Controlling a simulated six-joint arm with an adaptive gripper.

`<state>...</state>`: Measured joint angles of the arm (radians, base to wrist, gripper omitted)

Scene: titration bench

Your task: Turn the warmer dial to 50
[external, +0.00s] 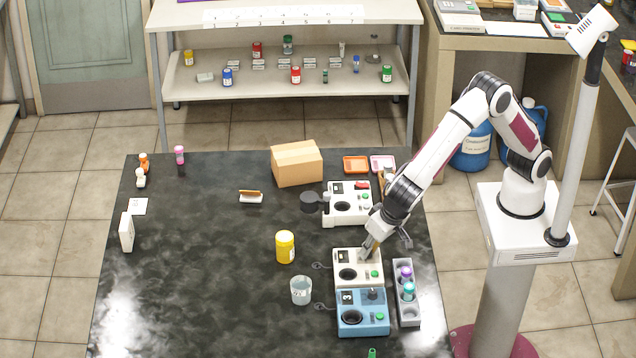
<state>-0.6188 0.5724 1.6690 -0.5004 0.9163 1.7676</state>
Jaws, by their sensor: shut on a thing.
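A white bench device (344,283) with a dark round well and a green button stands on the black table, right of centre; I take it as the warmer. My gripper (367,254) points down at the back right of its top and is shut on its dial. The fingers hide the dial, so its setting cannot be read. A similar blue device (350,330) stands directly in front, with its own black dial (373,294) in plain view. Another white device (338,216) with a red part stands behind.
A grey rack (408,312) with purple- and teal-capped items stands close to the right. A yellow jar (285,247) and a clear beaker (301,291) stand to the left. A cardboard box (297,164) is at the back. The table's left half is mostly clear.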

